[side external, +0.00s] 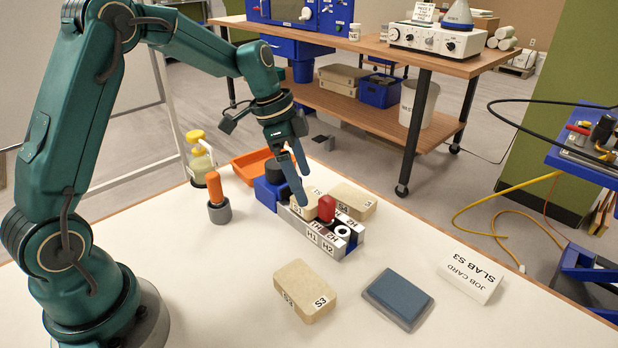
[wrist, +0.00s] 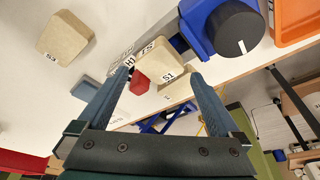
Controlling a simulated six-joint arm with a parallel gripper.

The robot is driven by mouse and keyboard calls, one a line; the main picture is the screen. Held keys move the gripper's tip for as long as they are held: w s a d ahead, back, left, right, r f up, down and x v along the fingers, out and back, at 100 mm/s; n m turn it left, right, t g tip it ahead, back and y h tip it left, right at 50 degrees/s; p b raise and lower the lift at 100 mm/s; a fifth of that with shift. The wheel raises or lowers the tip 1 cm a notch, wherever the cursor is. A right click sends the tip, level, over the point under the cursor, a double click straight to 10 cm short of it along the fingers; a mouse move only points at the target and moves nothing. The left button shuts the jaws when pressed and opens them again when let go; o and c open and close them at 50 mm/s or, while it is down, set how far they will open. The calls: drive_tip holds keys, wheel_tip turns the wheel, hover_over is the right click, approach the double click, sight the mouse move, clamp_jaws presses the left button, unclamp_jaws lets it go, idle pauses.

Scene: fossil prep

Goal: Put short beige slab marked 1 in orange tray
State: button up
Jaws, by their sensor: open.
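The short beige slab marked 1 (wrist: 152,60) shows its S1 label in the wrist view, between and beyond my fingertips. In the side view, a small beige block (side external: 306,209) at my fingertips looks like the same slab, sitting at the grey rack marked H1 and H2 (side external: 322,238); my gripper partly covers it. My gripper (side external: 303,186) is open and points down over the slab, with both fingers apart in the wrist view (wrist: 158,78). Whether they touch it I cannot tell. The orange tray (side external: 249,160) lies behind the blue box, and at the wrist view's top right (wrist: 290,32).
A blue box with a black knob (side external: 266,194) stands between rack and tray. A red piece (side external: 326,207) is beside the slab. Another beige slab (side external: 354,198) is behind the rack. Slab S3 (side external: 304,290), a blue pad (side external: 398,297) and an orange-handled tool (side external: 216,195) stand apart.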

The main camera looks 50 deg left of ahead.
sight(309, 197)
drive_tip(key=shift+x, duration=2.05)
drive_tip(key=c, duration=1.4)
drive_tip(key=shift+r, duration=0.5)
drive_tip(key=v, duration=0.3)
drive_tip(key=shift+w+d+r, duration=0.15)
drive_tip(key=shift+w+r, duration=0.15)
drive_tip(key=shift+r, duration=0.1)
drive_tip(key=s+a+r, duration=0.5)
drive_tip(key=a+r, duration=0.1)
drive_tip(key=a, duration=0.3)
drive_tip(key=w+a+n+y, duration=0.4)
drive_tip(key=w+a+n, duration=0.5)
drive_tip(key=n, duration=0.8)
drive_tip(key=shift+a+f+y, duration=0.3)
drive_tip(key=shift+a+f, duration=0.1)
drive_tip(key=shift+a, duration=0.8)
